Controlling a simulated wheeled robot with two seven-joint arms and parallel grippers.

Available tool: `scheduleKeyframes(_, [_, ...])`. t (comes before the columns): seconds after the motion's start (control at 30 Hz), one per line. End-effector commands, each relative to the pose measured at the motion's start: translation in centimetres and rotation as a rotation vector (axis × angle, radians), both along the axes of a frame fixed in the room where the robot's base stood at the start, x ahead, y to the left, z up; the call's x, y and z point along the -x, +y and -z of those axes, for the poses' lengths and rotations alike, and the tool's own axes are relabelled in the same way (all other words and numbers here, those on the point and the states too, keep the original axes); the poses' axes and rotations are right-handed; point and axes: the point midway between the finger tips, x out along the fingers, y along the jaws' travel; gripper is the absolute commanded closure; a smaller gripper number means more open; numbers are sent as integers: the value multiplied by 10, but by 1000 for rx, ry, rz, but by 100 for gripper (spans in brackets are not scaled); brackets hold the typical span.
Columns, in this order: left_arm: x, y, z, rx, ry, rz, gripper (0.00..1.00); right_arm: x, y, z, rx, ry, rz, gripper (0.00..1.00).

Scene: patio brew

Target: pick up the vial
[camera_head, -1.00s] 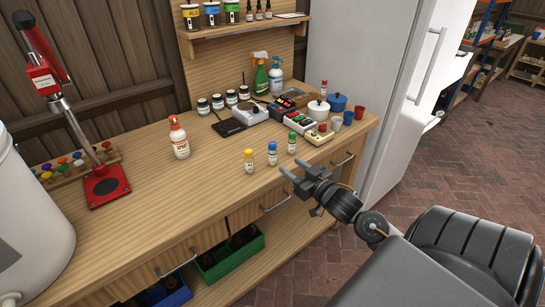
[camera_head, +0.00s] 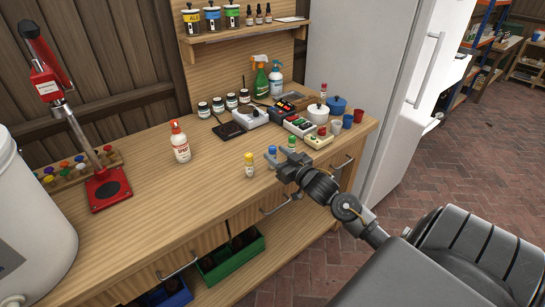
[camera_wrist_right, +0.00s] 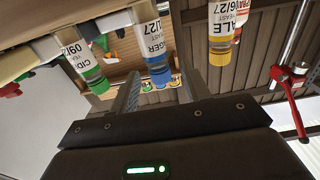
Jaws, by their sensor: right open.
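Three small vials stand on the wooden bench near its front edge. One has a yellow cap (camera_head: 249,166), one a blue cap (camera_head: 272,150) and one a green cap (camera_head: 291,140). My right gripper (camera_head: 275,163) is open at the blue-capped vial, whose lower part it hides. In the right wrist view, which is upside down, the blue-capped vial (camera_wrist_right: 156,50) lies ahead between the two fingers. Its label reads partly "GER YEAST". The green-capped vial (camera_wrist_right: 80,65) and the yellow-capped "ALE YEAST" vial (camera_wrist_right: 220,40) are on either side. My left gripper is not in view.
A red-based stand (camera_head: 108,190) is farther left. The bench (camera_head: 215,190) is clear left of the yellow-capped vial.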

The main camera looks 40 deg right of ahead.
Motion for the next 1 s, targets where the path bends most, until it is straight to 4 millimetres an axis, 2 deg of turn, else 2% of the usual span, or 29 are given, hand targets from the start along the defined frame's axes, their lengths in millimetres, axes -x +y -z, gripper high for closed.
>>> scheduleKeyframes(0.1, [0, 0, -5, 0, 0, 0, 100, -18, -2, -2, 0, -2, 0, 53])
scheduleKeyframes(0.2, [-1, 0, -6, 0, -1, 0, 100, -26, -2, -1, 1, -1, 0, 53])
scheduleKeyframes(0.47, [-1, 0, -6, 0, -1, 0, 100, -28, -2, 0, 2, 0, 0, 53])
scheduleKeyframes(0.83, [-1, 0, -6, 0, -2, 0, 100, -28, -2, 0, 1, 0, 0, 99])
scheduleKeyframes(1.0, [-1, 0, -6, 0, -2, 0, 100, -28, -2, 0, 1, -1, 0, 100])
